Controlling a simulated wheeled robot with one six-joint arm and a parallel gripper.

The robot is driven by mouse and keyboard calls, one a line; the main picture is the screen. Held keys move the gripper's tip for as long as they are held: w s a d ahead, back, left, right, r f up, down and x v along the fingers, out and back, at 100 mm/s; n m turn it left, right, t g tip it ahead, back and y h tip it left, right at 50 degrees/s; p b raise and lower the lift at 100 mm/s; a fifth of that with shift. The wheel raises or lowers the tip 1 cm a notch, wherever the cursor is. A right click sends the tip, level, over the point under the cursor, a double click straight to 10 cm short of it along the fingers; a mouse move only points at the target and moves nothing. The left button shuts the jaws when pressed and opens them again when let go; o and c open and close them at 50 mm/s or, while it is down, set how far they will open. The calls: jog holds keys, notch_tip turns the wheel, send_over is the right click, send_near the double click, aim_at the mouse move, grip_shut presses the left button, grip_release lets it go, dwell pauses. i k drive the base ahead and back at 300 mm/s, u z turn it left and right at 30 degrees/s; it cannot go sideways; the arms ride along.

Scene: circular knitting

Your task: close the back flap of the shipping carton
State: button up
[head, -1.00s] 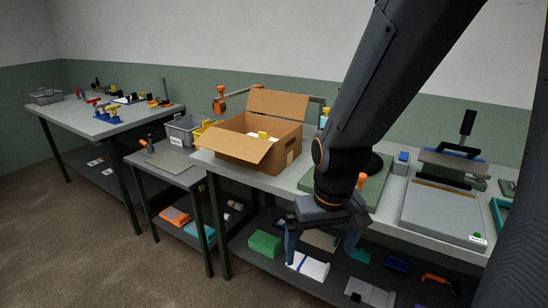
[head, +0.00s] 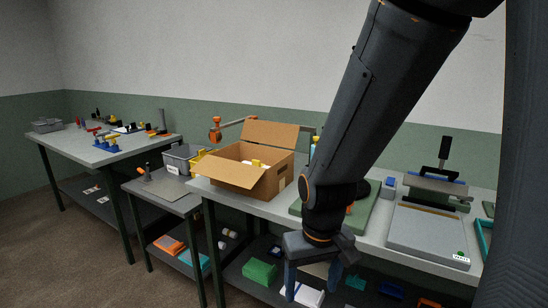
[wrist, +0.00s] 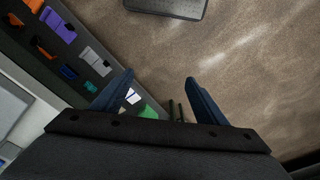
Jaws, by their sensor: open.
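The shipping carton (head: 233,173) stands on the bench in the middle of the head view. Its back flap (head: 271,134) stands up, tilted away from the opening. Its front flap (head: 272,180) is folded outward. Something white and yellow shows inside the carton. My gripper (head: 303,280) hangs in front of the bench, right of and lower than the carton, apart from it. In the wrist view my gripper (wrist: 160,95) is open and empty, pointing down toward the floor. The carton does not show in the wrist view.
The carton's bench (head: 378,232) also bears a green mat (head: 366,210) and a press-like device (head: 430,230). A grey bin (head: 181,158) and a yellow bin (head: 198,160) stand left of the carton. A lower shelf holds a green block (head: 260,271) and other items. Floor is free in front.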

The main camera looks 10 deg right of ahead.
aim_at(273, 134)
jog(key=k, duration=1.3)
jog(key=z, duration=0.7)
jog(key=i, duration=1.75)
jog(key=u, duration=0.7)
